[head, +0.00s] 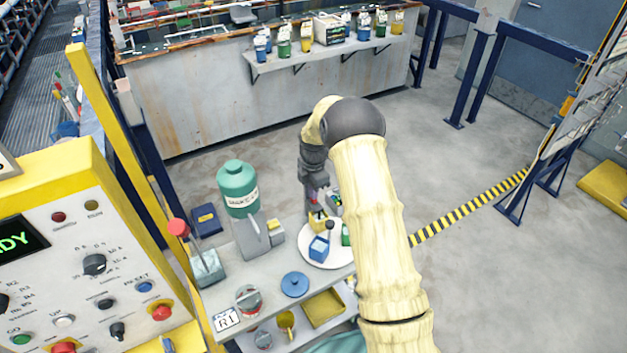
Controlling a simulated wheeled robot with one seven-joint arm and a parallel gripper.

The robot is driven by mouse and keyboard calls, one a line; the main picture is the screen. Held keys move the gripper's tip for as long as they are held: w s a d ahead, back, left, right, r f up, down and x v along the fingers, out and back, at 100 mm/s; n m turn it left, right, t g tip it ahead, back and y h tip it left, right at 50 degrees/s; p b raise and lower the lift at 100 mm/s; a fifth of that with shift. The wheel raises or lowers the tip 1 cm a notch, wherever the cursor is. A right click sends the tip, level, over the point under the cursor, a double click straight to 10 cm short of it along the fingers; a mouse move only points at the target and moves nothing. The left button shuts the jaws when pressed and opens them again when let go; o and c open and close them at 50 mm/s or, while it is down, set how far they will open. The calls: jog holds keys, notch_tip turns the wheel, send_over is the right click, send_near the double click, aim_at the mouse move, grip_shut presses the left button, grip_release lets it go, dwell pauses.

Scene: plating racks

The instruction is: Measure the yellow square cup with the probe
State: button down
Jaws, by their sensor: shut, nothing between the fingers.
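A small yellow square cup (316,223) stands on a round white plate (311,256) on the bench, behind a blue square cup (319,249). A dark, round-topped stick (329,229), possibly the probe, rises at the blue cup; I cannot tell whether it stands in it or behind it. A green cup (346,235) is at the plate's right, partly hidden by my arm. My gripper (317,203) is shut and points down just above the yellow cup. Its fingertips are small and partly hidden, and I cannot tell whether they touch the cup.
A teal canister (237,188), a grey stand (253,238), a red-knobbed lever box (207,265) and a blue lid (294,284) are left of the plate. A yellow control panel (90,255) stands at far left.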

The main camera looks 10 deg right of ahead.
notch_tip(320, 180, up, 4)
jog(key=p, duration=0.3)
jog(key=shift+s+r, duration=0.1)
jog(key=shift+r, duration=0.1)
jog(key=shift+r+b, duration=0.3)
jog(key=shift+b, duration=0.35)
notch_tip(320, 180, up, 9)
jog(key=b, duration=0.2)
jog(key=shift+b, duration=0.35)
dwell(0.4)
